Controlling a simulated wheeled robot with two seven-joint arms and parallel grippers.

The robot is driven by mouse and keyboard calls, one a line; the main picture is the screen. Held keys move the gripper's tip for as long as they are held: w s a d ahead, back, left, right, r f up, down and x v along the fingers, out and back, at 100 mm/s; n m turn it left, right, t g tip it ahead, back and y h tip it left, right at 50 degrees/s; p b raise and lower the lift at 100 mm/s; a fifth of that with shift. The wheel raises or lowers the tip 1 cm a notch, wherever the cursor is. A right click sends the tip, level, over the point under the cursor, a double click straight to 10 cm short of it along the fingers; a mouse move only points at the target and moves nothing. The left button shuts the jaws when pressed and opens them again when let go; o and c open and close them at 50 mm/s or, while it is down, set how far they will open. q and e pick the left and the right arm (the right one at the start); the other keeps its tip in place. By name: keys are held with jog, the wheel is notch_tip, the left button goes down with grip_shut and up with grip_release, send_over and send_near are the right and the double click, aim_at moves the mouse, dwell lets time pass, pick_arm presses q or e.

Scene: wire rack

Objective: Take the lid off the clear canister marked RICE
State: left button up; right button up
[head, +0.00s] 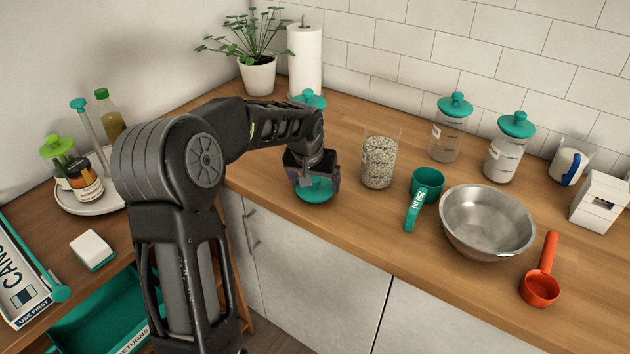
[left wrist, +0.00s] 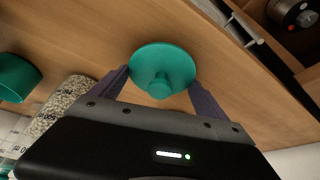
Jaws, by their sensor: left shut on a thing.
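A clear canister (head: 380,158) filled with pale speckled grains stands upright on the counter with its top open. No RICE mark is legible on it. Its grains also show at the left of the left wrist view (left wrist: 60,103). My left gripper (head: 313,180) is to the left of this canister, pointing down, shut on a teal lid (head: 315,193). In the left wrist view the round lid (left wrist: 163,66) sits between the two fingers, its knob toward the camera. I cannot tell whether the lid touches the counter. My right gripper is not in view.
A teal measuring cup (head: 426,186), steel bowl (head: 487,222) and red scoop (head: 540,287) are right of the canister. Two teal-lidded canisters (head: 447,135) (head: 506,155) stand behind. Another teal lid (head: 309,98) shows behind my arm. The counter's front edge is close to the held lid.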

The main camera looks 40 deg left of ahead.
pick_arm(q)
jog(key=shift+f, duration=0.15)
jog(key=o, duration=1.9)
jog(key=b+v, duration=0.1)
jog(key=v, duration=0.6)
jog(key=shift+s+r, duration=0.2)
jog(key=shift+r, duration=0.15)
